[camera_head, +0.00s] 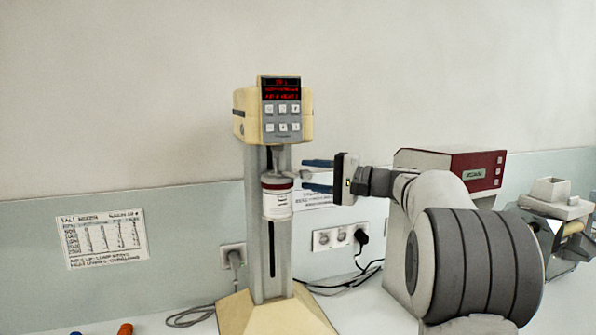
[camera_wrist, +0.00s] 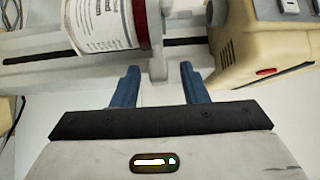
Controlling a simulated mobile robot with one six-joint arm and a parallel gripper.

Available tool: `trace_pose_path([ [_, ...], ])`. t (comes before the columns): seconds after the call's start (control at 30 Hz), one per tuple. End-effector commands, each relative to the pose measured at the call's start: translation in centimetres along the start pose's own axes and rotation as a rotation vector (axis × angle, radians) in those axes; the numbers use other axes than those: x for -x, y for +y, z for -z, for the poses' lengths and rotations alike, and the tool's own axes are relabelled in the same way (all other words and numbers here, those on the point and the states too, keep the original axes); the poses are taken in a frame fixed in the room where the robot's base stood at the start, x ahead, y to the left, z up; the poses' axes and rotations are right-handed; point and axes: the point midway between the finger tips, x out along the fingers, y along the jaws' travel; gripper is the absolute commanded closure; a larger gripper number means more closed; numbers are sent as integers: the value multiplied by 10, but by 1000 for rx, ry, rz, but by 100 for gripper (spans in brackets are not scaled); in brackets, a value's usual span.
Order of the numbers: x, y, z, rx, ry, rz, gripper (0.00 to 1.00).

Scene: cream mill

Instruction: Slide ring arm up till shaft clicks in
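The cream mixer has a head (camera_head: 272,115) with a red-lit display, on a grey column (camera_head: 253,215) with a dark slot. A white labelled jar (camera_head: 276,203) with a dark red band stands upright against the column, below the head with a gap. The jar also shows at the upper left of the wrist view (camera_wrist: 98,25). A pale grey handle (camera_wrist: 157,66), apparently of the ring arm, sticks out beside the red band. My gripper (camera_wrist: 158,72) is open, its blue fingertips on either side of the handle's end without clear contact. The shaft cannot be made out.
The mixer's beige base (camera_head: 275,315) stands on the white bench. A red-and-white box machine (camera_head: 455,165) is behind my arm, with a grey device (camera_head: 560,215) at far right. Sockets (camera_head: 333,238) and black cables lie behind.

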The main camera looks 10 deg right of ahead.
Motion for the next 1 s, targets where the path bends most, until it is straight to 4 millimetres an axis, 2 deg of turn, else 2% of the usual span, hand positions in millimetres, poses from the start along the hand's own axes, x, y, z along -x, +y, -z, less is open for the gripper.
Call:
trace_pose_path([
  [0.1,-20,-2,-1,-1,-3,-1,60],
  [0.23,-34,-2,-1,0,-2,-1,60],
  [0.6,-40,0,0,0,1,-2,60],
  [1.0,-40,0,0,1,1,-1,93],
])
